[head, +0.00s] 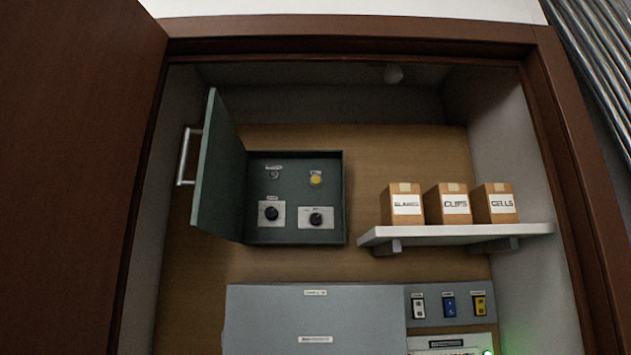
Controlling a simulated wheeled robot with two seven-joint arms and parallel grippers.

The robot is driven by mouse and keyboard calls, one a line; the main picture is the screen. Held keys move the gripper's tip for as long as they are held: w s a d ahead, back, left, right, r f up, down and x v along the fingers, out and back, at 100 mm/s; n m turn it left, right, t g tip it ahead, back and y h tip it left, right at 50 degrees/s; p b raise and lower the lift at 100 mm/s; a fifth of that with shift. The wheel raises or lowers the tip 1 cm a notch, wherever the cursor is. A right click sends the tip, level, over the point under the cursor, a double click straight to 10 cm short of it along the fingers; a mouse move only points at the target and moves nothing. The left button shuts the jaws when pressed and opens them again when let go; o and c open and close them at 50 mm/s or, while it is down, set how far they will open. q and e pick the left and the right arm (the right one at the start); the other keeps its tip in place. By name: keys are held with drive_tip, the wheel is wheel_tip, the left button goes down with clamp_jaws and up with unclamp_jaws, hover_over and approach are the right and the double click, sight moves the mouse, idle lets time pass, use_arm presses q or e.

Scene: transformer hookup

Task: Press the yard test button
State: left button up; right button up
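A dark green control box (294,238) is fixed to the wooden back wall of a cupboard. Its door (215,165) stands open to the left, with a pale bar handle (187,157) on it. Inside the box, a round yellow button (315,178) is at the upper right and a small dark round part (273,174) at the upper left. Below them are two black knobs on pale plates, a left knob (270,213) and a right knob (316,219). Their labels are too small to read, so I cannot tell which is the yard test button. Neither of my grippers is in view.
A brown cupboard door (70,170) stands open at the left. A white shelf (460,234) holds three labelled boxes. Below are a grey panel (300,325) and a switch strip (435,309) with three switches. A green light (488,352) glows at the bottom right.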

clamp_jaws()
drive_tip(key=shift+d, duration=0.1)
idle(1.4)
